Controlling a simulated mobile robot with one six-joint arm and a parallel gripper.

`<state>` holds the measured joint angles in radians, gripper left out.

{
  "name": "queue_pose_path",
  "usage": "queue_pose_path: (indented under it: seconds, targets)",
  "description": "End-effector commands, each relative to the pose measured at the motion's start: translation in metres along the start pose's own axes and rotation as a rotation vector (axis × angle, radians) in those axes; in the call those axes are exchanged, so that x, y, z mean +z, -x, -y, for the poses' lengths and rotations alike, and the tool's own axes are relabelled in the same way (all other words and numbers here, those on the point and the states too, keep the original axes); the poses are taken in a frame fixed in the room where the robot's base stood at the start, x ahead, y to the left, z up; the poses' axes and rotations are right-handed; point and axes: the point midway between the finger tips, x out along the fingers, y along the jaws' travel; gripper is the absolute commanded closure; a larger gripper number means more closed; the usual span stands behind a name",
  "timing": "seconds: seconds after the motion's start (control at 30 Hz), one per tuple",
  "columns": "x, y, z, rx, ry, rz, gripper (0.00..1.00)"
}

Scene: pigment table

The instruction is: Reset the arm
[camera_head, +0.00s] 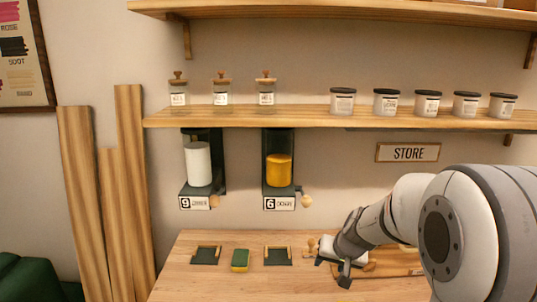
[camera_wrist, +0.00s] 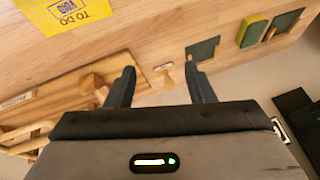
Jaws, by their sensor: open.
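My gripper (camera_head: 343,277) hangs low over the right part of the wooden table in the head view, at the end of my arm reaching in from the right. In the wrist view my gripper (camera_wrist: 160,72) has its two dark fingers spread apart with nothing held between them. A small wooden piece (camera_wrist: 165,72) shows beyond the gap between the fingers; I cannot tell how far below it is. In the head view wooden pieces (camera_head: 311,246) stand just behind my gripper, partly hidden by it.
The table (camera_head: 205,285) bears two dark mats (camera_head: 205,256) (camera_head: 278,256) and a green-yellow sponge (camera_head: 240,260). A wooden board (camera_head: 398,262) lies right, partly behind my arm. A yellow note (camera_wrist: 65,12) shows in the wrist view. Above hang two dispensers (camera_head: 198,165) (camera_head: 279,170) and a jar shelf (camera_head: 230,117).

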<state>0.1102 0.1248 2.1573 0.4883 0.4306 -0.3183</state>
Motion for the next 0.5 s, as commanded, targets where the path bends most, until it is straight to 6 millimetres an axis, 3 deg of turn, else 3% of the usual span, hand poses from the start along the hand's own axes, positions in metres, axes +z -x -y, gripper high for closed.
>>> queue_pose_path:
  seconds: [0.27,0.5]
  targets:
    - [0.031,0.04,0.014,-0.002,0.055,0.038,0.51]
    - [0.079,0.089,0.02,0.023,0.119,0.088,0.51]
